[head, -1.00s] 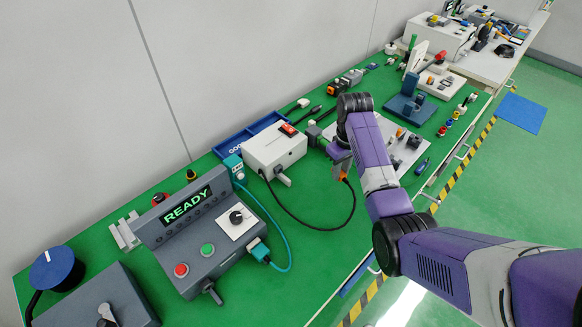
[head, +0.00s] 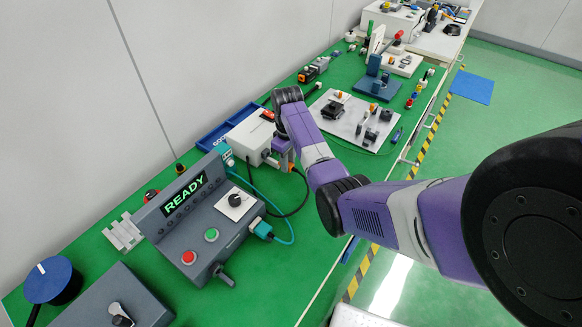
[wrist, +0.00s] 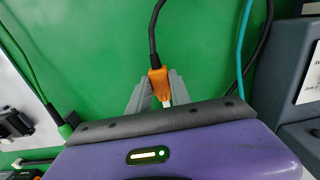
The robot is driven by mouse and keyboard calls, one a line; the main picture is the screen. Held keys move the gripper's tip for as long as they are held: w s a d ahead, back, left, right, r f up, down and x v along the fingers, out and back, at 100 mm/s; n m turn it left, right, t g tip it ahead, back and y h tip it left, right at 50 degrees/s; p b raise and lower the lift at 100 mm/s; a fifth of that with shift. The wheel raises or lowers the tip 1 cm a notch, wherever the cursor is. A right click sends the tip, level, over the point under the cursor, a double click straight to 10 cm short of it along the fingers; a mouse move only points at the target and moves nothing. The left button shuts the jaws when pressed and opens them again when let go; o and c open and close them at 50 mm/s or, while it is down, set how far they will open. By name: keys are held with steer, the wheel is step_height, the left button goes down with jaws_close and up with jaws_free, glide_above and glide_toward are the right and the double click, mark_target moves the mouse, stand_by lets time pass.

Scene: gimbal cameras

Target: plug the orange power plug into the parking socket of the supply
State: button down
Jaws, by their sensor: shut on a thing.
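The orange power plug (wrist: 158,78) sits between the two grey fingers of my gripper (wrist: 160,88) in the wrist view. Its black cable (wrist: 153,32) runs up and away, and a pale end shows towards the palm. In the head view, my gripper (head: 286,160) is low beside the right end of the white supply box (head: 246,139), and the plug is mostly hidden there. I cannot tell whether the plug touches the box. The parking socket is not clearly visible.
The grey console (head: 205,222) showing READY stands left of the supply, with a teal cable (head: 283,241) looping beside it. A blue tray (head: 222,127) lies behind the supply. A white fixture plate (head: 350,120) lies to the right.

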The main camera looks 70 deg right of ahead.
mark_target(272, 160)
steer(key=shift+w+d, duration=0.15)
steer(key=shift+w, duration=0.25)
steer(key=shift+w+d+b, duration=0.2)
steer(key=shift+w+b, duration=0.45)
steer(key=shift+w, duration=0.15)
steer(key=shift+w+d+b, duration=0.2)
steer(key=shift+w+b, duration=0.4)
steer(key=shift+w, duration=0.25)
steer(key=shift+r+p, duration=0.1)
steer(key=shift+p, duration=0.6)
stand_by(0.8)
steer(key=shift+w+d+b, duration=0.15)
steer(key=shift+w+b, duration=0.25)
steer(key=shift+b, duration=0.1)
steer(key=shift+w+d+b, duration=0.2)
steer(key=shift+w+b, duration=0.6)
steer(key=shift+w, duration=0.1)
stand_by(0.3)
